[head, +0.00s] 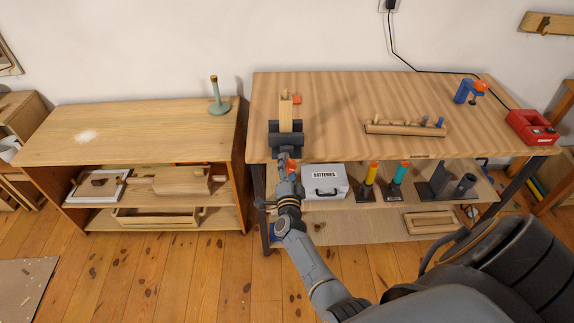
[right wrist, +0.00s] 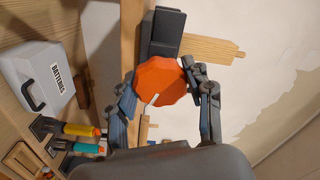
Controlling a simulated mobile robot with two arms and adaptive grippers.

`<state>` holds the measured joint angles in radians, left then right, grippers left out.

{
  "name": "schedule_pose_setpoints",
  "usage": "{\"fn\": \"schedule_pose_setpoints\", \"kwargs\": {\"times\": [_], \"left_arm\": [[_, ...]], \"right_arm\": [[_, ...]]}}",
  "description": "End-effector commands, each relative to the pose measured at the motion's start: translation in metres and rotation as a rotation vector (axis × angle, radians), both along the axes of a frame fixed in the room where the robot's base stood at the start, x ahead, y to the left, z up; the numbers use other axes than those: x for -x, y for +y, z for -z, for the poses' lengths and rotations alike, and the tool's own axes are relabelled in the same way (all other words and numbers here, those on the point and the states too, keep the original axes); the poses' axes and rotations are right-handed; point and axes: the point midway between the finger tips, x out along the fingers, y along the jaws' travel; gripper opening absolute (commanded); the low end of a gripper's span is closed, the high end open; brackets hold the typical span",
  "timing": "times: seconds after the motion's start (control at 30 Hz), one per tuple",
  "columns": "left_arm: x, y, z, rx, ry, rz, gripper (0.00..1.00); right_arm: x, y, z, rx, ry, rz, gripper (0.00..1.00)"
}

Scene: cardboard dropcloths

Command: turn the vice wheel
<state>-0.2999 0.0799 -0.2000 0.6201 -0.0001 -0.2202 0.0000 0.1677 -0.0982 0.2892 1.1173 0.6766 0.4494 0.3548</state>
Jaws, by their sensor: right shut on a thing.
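The dark grey vice (head: 286,132) is at the front left edge of the workbench, with a pale wooden piece (head: 285,112) standing up in its jaws. The vice also shows in the right wrist view (right wrist: 165,35). Its orange many-sided wheel (right wrist: 160,80) faces that camera, with a short pale handle or mark on its lower part. My right gripper (right wrist: 167,88) is shut on the wheel, one finger at each side. In the head view my right gripper (head: 288,172) reaches the front of the vice and hides most of the wheel. My left gripper is not in view.
The workbench (head: 345,95) holds a wooden rack (head: 403,129), a blue-orange tool (head: 468,92) and a red box (head: 532,127). Below are a white batteries case (head: 325,182) and several coloured tubes close to my right arm. A low shelf (head: 130,125) stands left.

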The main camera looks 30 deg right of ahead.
Motion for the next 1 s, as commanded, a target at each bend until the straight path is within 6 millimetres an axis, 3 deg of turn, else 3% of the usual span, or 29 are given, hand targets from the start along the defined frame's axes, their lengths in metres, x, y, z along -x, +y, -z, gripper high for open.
{"fn": "schedule_pose_setpoints", "kwargs": {"times": [0.4,0.93,0.97,1.0], "left_arm": [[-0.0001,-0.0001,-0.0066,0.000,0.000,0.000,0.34],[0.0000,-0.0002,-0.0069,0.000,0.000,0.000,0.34],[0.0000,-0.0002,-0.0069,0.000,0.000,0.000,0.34],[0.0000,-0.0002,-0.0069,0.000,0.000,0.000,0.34]], "right_arm": [[0.0003,0.0007,0.0012,0.153,0.097,-0.001,0.20],[0.0004,0.0008,0.0020,0.170,0.108,-0.002,0.20],[0.0004,0.0009,0.0019,0.170,0.108,-0.002,0.55],[0.0004,0.0009,0.0019,0.170,0.108,-0.002,0.63]]}}
